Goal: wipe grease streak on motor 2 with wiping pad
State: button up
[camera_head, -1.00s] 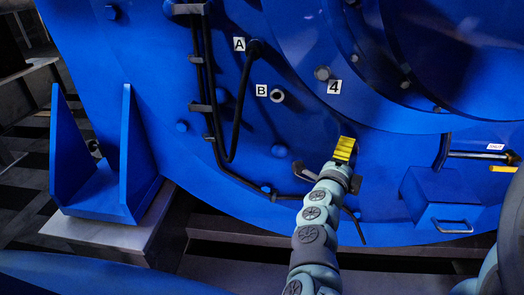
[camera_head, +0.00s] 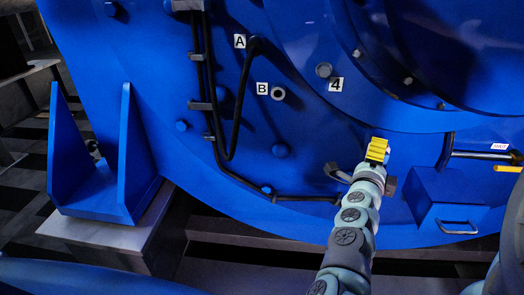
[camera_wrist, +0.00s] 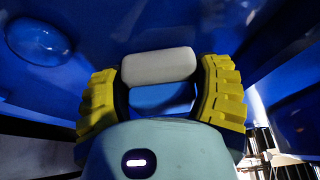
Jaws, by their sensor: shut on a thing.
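The big blue motor housing (camera_head: 230,150) fills most of the head view; no label reading motor 2 is visible. My gripper (camera_head: 377,149) is in front of its lower part, right of centre. In the wrist view, its yellow fingers are shut on a light grey wiping pad (camera_wrist: 159,66), which spans between the fingertips. In the head view the pad is hidden or too small to tell. A smooth blue surface lies beyond the pad; I cannot tell whether they touch. I see no grease streak in either view.
Labels A (camera_head: 239,41), B (camera_head: 262,89) and 4 (camera_head: 336,84) mark fittings on the housing. Black cables (camera_head: 209,100) run down its left. A blue box with a handle (camera_head: 445,205) is right of my gripper. A blue bracket foot (camera_head: 95,190) stands at left.

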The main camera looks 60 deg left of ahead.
aim_at(347, 150)
jog(key=w+d+b, duration=0.1)
jog(key=w+d, duration=0.1)
jog(key=w, duration=0.1)
jog(key=shift+d, duration=0.2)
jog(key=shift+s+a, duration=0.1)
jog(key=shift+s, duration=0.05)
jog(key=shift+s+a, duration=0.4)
jog(key=shift+s+a+p, duration=0.15)
jog(key=shift+s+a, duration=0.9)
jog(key=shift+s, duration=0.25)
jog(key=shift+s+a+p, duration=0.1)
jog(key=shift+s+a, duration=1)
jog(key=shift+s, duration=0.15)
jog(key=shift+s+a+p, duration=0.15)
jog(key=shift+s+a, duration=0.9)
jog(key=shift+s, duration=0.25)
jog(key=shift+d, duration=0.1)
jog(key=shift+s+d, duration=0.95)
jog(key=shift+d, duration=0.2)
jog(key=shift+s+d, duration=0.95)
jog(key=shift+d, duration=0.2)
